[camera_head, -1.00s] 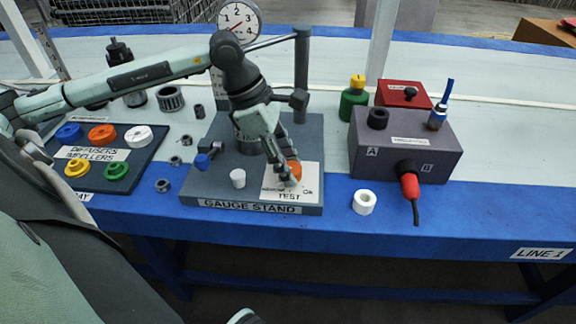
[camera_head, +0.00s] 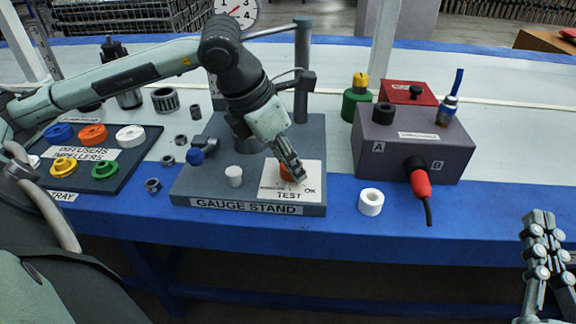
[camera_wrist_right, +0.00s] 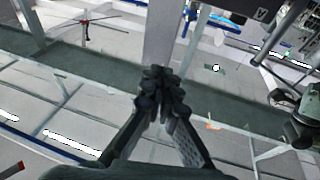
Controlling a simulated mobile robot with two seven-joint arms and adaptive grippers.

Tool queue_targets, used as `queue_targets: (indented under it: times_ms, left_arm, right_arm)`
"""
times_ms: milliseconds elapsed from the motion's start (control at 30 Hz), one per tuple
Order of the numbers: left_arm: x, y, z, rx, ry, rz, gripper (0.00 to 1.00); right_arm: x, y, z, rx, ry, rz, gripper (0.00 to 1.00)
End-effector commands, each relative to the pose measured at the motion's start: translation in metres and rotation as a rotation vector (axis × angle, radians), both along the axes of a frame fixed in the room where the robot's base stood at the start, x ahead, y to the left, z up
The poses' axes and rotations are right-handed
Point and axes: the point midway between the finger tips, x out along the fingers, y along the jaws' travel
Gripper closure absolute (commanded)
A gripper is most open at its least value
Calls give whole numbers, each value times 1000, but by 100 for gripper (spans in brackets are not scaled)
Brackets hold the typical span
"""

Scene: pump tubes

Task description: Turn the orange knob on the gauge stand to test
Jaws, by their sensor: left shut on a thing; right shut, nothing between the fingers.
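The gauge stand (camera_head: 190,184) is a dark grey base on the table with a round dial gauge (camera_head: 238,8) at the back, partly cut off by the top edge. The orange knob (camera_head: 285,173) sits on a white plate (camera_head: 308,180) marked TEST at the stand's front right. My left gripper (camera_head: 293,172) reaches down from the left, shut on the orange knob and hiding much of it. The knob's pointing direction cannot be made out. My right gripper (camera_head: 541,236) is at the lower right, shut and empty, away from the table; it also shows in the right wrist view (camera_wrist_right: 160,80).
A grey box (camera_head: 440,165) with a red plug (camera_head: 420,182) stands right of the stand. A white ring (camera_head: 371,202) lies between them near the front edge. A tray (camera_head: 128,172) of coloured impellers is at the left. A grey post (camera_head: 302,75) rises behind my left gripper.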

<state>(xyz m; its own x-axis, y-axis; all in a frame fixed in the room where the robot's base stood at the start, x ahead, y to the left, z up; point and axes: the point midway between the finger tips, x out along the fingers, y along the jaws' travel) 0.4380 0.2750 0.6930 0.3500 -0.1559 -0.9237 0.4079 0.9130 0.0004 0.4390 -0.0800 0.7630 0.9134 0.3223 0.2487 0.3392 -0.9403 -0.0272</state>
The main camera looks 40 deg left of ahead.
Motion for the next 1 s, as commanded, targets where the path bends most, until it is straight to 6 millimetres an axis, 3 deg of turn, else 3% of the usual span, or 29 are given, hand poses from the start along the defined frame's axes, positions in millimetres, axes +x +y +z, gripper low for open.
queue_targets:
  times_ms: [200, 900, 933, 1000]
  left_arm:
    - [0, -1, 0, -1, -3, 113, 94]
    - [0, -1, 0, -1, 0, 186, 94]
    - [0, -1, 0, -1, 0, 185, 64]
    - [0, -1, 0, -1, 0, 185, 55]
  right_arm:
    - [-9, 4, 22, 55, -104, 14, 100]
    - [-10, 2, 28, 65, -140, 11, 100]
    - [-10, 2, 28, 65, -140, 11, 100]
    - [-10, 2, 28, 65, -140, 11, 100]
